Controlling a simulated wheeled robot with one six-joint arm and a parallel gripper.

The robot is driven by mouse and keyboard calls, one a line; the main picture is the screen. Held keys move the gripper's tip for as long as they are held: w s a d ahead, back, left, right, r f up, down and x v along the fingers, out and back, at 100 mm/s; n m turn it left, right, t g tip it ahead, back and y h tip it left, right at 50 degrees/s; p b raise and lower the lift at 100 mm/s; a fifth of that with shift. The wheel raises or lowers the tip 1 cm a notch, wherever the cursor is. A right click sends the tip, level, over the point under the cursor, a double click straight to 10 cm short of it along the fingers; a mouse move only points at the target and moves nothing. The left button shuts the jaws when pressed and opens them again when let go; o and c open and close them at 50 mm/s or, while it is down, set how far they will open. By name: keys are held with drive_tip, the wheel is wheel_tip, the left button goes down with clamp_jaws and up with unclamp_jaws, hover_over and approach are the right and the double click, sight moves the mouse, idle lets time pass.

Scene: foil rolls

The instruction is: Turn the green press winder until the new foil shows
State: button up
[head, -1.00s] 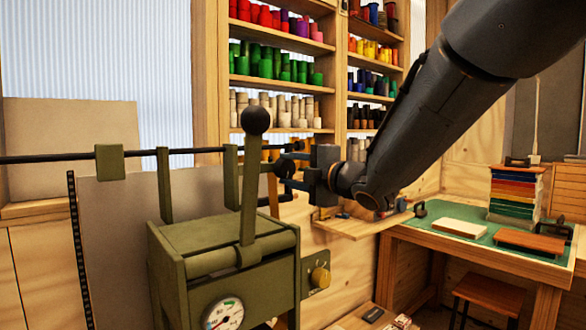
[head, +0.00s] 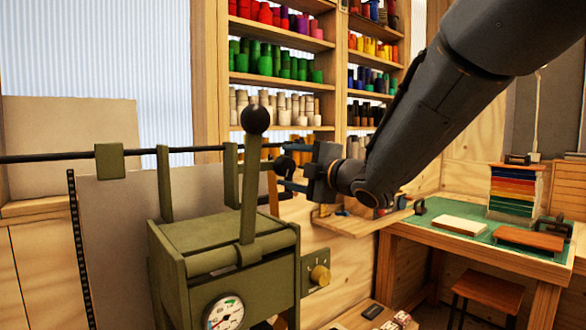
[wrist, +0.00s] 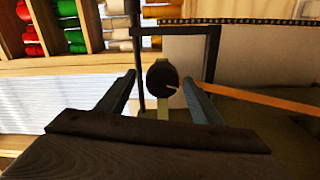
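The green press (head: 215,240) stands at lower left in the head view, with an upright lever topped by a black ball (head: 257,120). The winder's black round knob (head: 285,163) is behind the lever, at my gripper's fingertips. In the wrist view the knob (wrist: 163,77) shows a small pale mark on its face. My gripper (wrist: 160,78) is open, one finger on each side of the knob, with a gap showing on both sides. In the head view my gripper (head: 288,172) is tilted. An orange-brown foil strip (wrist: 262,101) runs right from near the knob.
A black rod (head: 50,158) runs left behind the press. Shelves of coloured foil rolls (head: 275,62) stand behind. A small wooden ledge (head: 352,227) lies below my gripper. A green-topped desk (head: 480,246) is at right.

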drive_tip(key=shift+f, duration=0.15)
drive_tip(key=shift+s+d, duration=0.1)
drive_tip(key=shift+s, duration=0.1)
drive_tip(key=b+v, duration=0.1)
drive_tip(key=v, duration=0.6)
drive_tip(key=shift+s+b, duration=0.2)
drive_tip(key=shift+b, duration=0.15)
